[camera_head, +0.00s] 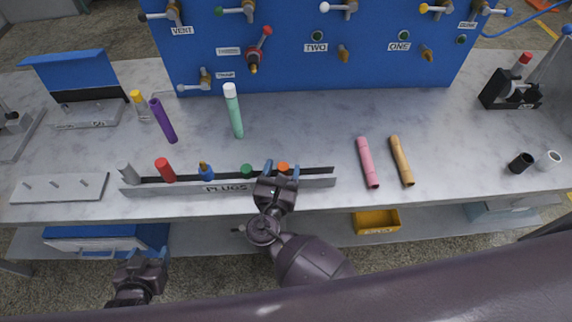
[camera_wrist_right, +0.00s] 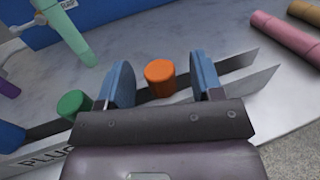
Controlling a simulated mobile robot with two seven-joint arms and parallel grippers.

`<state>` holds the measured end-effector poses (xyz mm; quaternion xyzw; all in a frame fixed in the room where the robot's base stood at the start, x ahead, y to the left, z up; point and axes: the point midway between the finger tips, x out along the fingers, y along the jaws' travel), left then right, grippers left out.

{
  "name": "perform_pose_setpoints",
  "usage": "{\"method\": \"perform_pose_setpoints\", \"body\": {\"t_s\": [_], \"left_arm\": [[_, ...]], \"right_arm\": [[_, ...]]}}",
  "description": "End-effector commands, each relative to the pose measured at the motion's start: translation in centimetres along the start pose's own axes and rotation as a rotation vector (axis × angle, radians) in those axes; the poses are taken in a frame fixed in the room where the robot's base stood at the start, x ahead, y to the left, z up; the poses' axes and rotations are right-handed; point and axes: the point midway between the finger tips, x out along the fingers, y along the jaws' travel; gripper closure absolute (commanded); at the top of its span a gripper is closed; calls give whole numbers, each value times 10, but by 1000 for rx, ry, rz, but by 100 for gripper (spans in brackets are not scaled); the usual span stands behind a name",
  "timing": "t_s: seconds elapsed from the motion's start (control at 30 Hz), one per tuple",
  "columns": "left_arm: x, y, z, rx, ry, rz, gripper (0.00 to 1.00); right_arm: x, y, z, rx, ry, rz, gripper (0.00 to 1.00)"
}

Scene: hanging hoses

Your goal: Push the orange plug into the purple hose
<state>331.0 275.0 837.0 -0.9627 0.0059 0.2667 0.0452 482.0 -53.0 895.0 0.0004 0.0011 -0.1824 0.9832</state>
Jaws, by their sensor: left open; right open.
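The orange plug (camera_head: 283,167) sits in the long plug rack (camera_head: 150,188) near the table's front edge. In the right wrist view the orange plug (camera_wrist_right: 160,77) shows between the two blue fingers of my right gripper (camera_wrist_right: 164,84), just beyond them. My right gripper (camera_head: 282,172) is open and holds nothing. The purple hose (camera_head: 163,121) stands tilted at the left of the table; its lower end is nearer the front. My left gripper (camera_head: 140,260) is at the lower left, in front of the table, open and empty.
The rack also holds a red plug (camera_head: 165,170), a blue plug (camera_head: 206,171) and a green plug (camera_head: 246,170). A mint green hose (camera_head: 234,112) stands behind them. Pink (camera_head: 368,162) and tan (camera_head: 401,160) hoses lie at right. A blue valve panel (camera_head: 300,60) stands behind.

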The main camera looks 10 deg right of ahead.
Motion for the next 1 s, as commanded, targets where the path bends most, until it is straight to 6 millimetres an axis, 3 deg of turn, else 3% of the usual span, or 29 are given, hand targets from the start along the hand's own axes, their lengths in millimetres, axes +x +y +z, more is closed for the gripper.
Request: {"method": "perform_pose_setpoints", "body": {"t_s": [0.1,0.47,0.77,1.0], "left_arm": [[0,0,0,0,-1,0,39],[-3,-1,4,1,-9,-2,39],[-3,-2,3,2,-8,-2,39],[-6,-2,-4,2,-5,-2,39]], "right_arm": [[0,0,0,0,0,0,40],[0,0,0,0,0,1,93],[0,0,4,1,0,1,93],[0,0,41,6,-1,0,93]]}}
